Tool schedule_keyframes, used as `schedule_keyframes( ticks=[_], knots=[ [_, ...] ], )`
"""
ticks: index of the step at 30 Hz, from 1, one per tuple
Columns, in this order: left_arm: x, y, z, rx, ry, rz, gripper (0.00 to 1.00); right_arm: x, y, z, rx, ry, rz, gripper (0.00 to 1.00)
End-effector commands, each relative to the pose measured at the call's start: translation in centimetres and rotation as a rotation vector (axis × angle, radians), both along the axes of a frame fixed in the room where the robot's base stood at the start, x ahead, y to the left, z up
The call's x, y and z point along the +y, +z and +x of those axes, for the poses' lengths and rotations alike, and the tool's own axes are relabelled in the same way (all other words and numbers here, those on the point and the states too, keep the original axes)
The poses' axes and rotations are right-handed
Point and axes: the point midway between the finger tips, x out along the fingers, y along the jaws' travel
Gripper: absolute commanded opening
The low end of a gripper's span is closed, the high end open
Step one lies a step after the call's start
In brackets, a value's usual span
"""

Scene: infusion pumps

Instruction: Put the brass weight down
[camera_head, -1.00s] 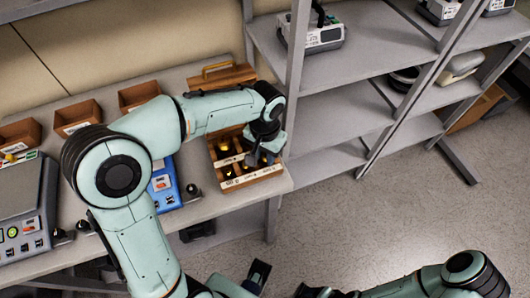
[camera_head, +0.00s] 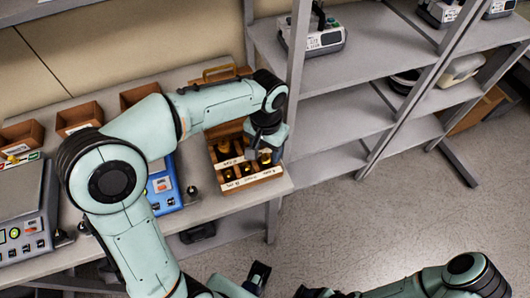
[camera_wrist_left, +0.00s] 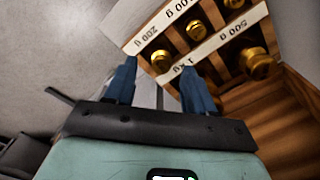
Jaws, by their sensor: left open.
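The wooden weight box (camera_head: 282,182) stands at the right end of the bench, with brass weights in its labelled compartments. In the left wrist view, labels read 200 g, 100 g, 500 g and 1 kg. A larger brass weight (camera_wrist_left: 256,64) sits in the compartment by the 500 g label. A smaller brass weight (camera_wrist_left: 160,61) shows between my fingertips, in a compartment beyond them. My left gripper (camera_head: 258,153) is open above the box and holds nothing; its two blue fingers (camera_wrist_left: 158,68) are apart. My right arm is at the lower right; its jaw state is unclear.
A grey metal shelf rack (camera_head: 345,112) stands right beside the box. A blue scale (camera_head: 163,187) is left of it, with a small weight (camera_head: 192,191) at its side. A larger grey scale (camera_head: 22,215) and open brown bins (camera_head: 78,117) are further left.

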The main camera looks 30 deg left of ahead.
Motion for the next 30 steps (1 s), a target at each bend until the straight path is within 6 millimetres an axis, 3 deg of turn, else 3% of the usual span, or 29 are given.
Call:
schedule_keyframes(
  ticks=[1, 6, 12, 30],
  knots=[
    [0.0, 1.6, 0.2, -0.008, -0.001, 0.0, 0.54, 0.0, 0.4, 0.1, -0.001, 0.0, 0.0, 0.76],
    [0.0, 5.3, 0.2, -0.009, -0.002, 0.001, 0.54, 0.0, 1.0, 0.4, -0.003, 0.0, 0.0, 0.76],
    [0.0, 7.9, 0.1, -0.007, -0.003, 0.001, 0.54, 0.0, 1.5, 0.5, -0.006, 0.0, 0.0, 0.76],
    [0.0, 8.5, 0.1, -0.006, -0.003, 0.003, 0.54, 0.0, 1.6, 0.6, -0.007, 0.0, 0.0, 0.76]
  ],
)
